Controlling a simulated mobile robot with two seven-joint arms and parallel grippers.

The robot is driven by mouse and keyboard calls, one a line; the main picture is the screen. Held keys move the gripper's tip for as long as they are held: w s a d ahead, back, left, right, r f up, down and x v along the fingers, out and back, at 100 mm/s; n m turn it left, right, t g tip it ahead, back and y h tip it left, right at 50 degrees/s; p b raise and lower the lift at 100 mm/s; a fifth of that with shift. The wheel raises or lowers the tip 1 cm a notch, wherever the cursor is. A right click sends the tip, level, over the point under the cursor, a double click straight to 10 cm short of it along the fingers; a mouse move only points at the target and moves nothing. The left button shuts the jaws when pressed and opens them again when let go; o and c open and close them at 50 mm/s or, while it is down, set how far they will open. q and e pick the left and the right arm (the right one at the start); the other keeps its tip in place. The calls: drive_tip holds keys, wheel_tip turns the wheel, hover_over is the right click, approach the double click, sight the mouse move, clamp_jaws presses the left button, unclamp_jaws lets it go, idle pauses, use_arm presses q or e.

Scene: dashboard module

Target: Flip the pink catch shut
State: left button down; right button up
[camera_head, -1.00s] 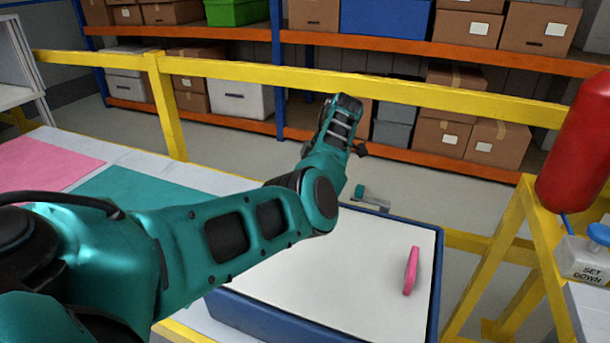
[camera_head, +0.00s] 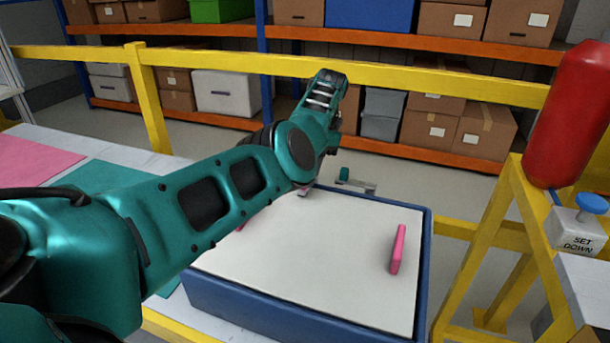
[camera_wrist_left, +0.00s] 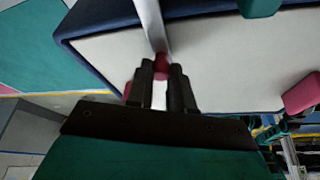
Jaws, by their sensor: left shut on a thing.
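The pink catch shows in the left wrist view as a grey metal bar with a dark pink end (camera_wrist_left: 160,66). My left gripper (camera_wrist_left: 162,76) is shut on that pink end, one black finger on each side. In the head view my left arm covers most of the gripper and the catch; only a small grey and pink bit shows below the wrist, at the panel's far edge. The catch's angle cannot be told there. My right gripper is not in view.
The blue-edged box with a white top (camera_head: 310,260) carries an upright pink bar (camera_head: 398,250) at right. A teal block with a grey bar (camera_head: 355,183) sits at its far edge. A yellow rail (camera_head: 400,85) runs behind. A red cylinder (camera_head: 567,115) stands at right.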

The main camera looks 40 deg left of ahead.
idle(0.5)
use_arm(q)
drive_tip(key=c, duration=1)
unclamp_jaws()
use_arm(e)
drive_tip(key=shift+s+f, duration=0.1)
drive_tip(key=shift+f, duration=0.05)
use_arm(q)
drive_tip(key=shift+r, duration=0.15)
drive_tip(key=shift+r+p, duration=0.3)
drive_tip(key=shift+p, duration=0.05)
wheel_tip(320, 180, up, 19)
drive_tip(key=p, duration=1.2)
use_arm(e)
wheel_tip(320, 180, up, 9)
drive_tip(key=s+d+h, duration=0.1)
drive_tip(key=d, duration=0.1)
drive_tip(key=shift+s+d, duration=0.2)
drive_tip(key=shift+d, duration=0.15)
use_arm(q)
drive_tip(key=shift+d+r, duration=0.1)
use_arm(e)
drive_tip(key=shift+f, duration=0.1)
